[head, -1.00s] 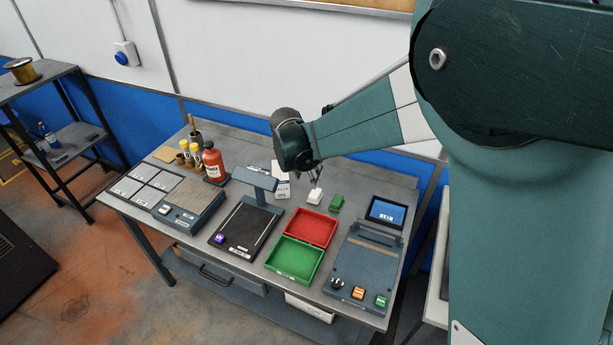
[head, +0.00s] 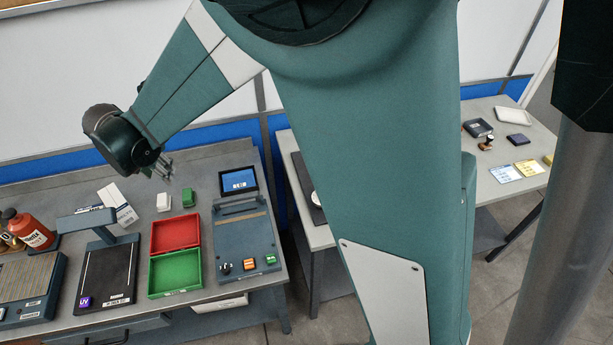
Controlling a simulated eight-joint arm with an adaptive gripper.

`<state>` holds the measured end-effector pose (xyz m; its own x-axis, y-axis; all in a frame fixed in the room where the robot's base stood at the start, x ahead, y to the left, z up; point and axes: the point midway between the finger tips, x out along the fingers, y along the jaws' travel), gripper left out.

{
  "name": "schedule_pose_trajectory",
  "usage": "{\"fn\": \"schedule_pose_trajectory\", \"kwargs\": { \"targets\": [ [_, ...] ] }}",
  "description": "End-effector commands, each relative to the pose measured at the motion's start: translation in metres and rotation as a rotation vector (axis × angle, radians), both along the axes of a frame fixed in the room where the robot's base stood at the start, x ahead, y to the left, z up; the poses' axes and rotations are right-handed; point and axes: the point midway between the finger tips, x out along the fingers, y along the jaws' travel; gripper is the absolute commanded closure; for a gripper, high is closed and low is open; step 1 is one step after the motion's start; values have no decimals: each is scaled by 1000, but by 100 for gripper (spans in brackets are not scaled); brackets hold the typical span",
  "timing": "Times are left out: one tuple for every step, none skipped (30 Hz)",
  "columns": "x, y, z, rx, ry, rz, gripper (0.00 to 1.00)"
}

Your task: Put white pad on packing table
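A small white block (head: 163,202), which looks like the white pad, rests on the grey bench (head: 205,165) beside a green block (head: 188,197). My gripper (head: 161,176) is just above and behind the white block, pointing down. Its fingers look spread apart with nothing between them, though they are small in view. A second grey table (head: 483,190) stands at the right, partly hidden behind my arm. It may be the packing table; I see no label naming it.
Red (head: 175,232) and green (head: 176,269) trays lie in front of the blocks. A device with a blue screen (head: 238,180) is to their right. The right table holds a white tray (head: 513,116), dark boxes and blue and yellow cards, with bare room between.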

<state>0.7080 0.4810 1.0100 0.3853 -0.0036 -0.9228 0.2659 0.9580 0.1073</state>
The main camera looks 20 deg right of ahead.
Motion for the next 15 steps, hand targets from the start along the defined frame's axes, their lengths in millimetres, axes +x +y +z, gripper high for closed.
{"fn": "schedule_pose_trajectory", "kwargs": {
  "targets": [
    [-1,-16,9,22,0,-50,65],
    [-1,-25,14,37,-2,-82,65],
    [-1,-36,21,57,-4,-125,65],
    [-2,-43,26,73,-5,-156,65],
    [-2,-52,30,88,-6,-189,65],
    [-3,-62,36,108,-7,-230,65],
    [-5,-70,41,123,-8,-263,65],
    [-6,-78,45,139,-9,-294,65],
    [-7,-89,51,159,-10,-337,65],
    [-9,-97,55,175,-10,-368,65],
    [-10,-105,59,190,-12,-400,65],
    [-12,-115,64,210,-14,-442,65],
    [-14,-123,68,225,-15,-473,65],
    [-16,-131,72,240,-15,-504,65],
    [-18,-141,77,261,-16,-547,65]
  ]
}}
